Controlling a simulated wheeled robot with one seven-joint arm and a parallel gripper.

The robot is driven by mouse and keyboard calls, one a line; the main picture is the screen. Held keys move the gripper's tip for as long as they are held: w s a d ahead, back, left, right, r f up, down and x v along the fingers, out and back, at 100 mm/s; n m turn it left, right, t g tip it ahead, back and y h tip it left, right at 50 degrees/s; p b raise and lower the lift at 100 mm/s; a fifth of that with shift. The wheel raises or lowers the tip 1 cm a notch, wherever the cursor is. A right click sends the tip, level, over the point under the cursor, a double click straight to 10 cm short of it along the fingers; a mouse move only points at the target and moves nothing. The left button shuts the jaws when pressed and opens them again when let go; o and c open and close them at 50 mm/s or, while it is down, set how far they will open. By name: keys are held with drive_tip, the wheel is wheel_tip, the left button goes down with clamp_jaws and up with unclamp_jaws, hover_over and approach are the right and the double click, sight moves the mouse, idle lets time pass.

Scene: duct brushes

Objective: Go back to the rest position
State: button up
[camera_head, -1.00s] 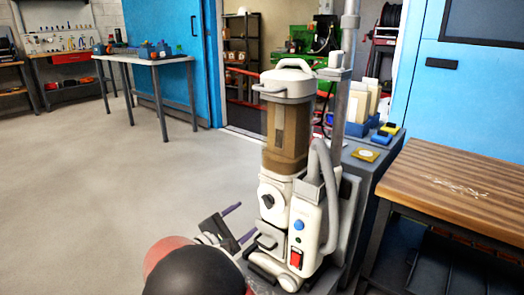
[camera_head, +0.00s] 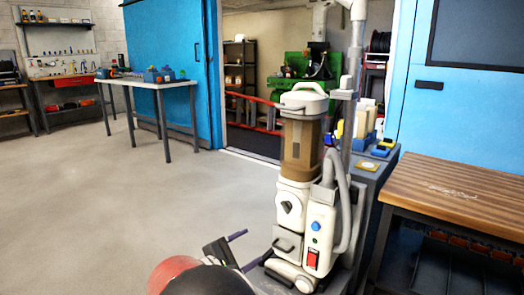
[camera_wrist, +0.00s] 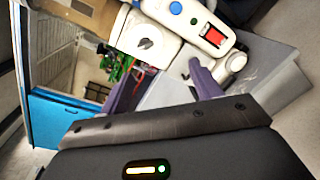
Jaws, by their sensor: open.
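My gripper (camera_head: 257,243) is low in the middle of the head view, in front of a cream machine (camera_head: 292,195) with a brown see-through canister. Its two purple fingers stand apart with nothing between them. In the wrist view the open fingers (camera_wrist: 165,67) point toward the machine's lower body (camera_wrist: 148,42). The red switch (camera_wrist: 213,36) and blue knob (camera_wrist: 175,8) show beyond the right finger. The fingers look clear of the machine, but the exact gap cannot be told.
The machine stands at a grey cabinet (camera_head: 368,190) with blue and yellow items on top. A wooden-topped bench (camera_head: 460,190) is at right. A white table (camera_head: 150,84) stands far left. The grey floor (camera_head: 110,220) at left is clear.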

drive_tip(key=s+d+r+m+g+y, duration=0.15)
drive_tip(key=s+d+m+g, duration=0.3)
drive_tip(key=d, duration=0.45)
drive_tip(key=s+d+r+m+g+y, duration=0.1)
drive_tip(key=s+d+m+g+y, duration=0.1)
drive_tip(key=s+d+m+g, duration=0.5)
drive_tip(key=s+d+r+m+t+y, duration=0.1)
drive_tip(key=s+m+y, duration=0.1)
drive_tip(key=s, duration=0.3)
drive_tip(key=s+d+r+m+t+y, duration=0.1)
drive_tip(key=s+m+t+y, duration=0.1)
drive_tip(key=s, duration=0.4)
drive_tip(key=s+d+r+m+t+y+p, duration=0.1)
drive_tip(key=s+r+m+y, duration=0.1)
drive_tip(key=s+y, duration=0.2)
drive_tip(key=shift+s+d+m+t, duration=0.3)
drive_tip(key=shift+s+m+t, duration=0.05)
drive_tip(key=shift+s, duration=0.85)
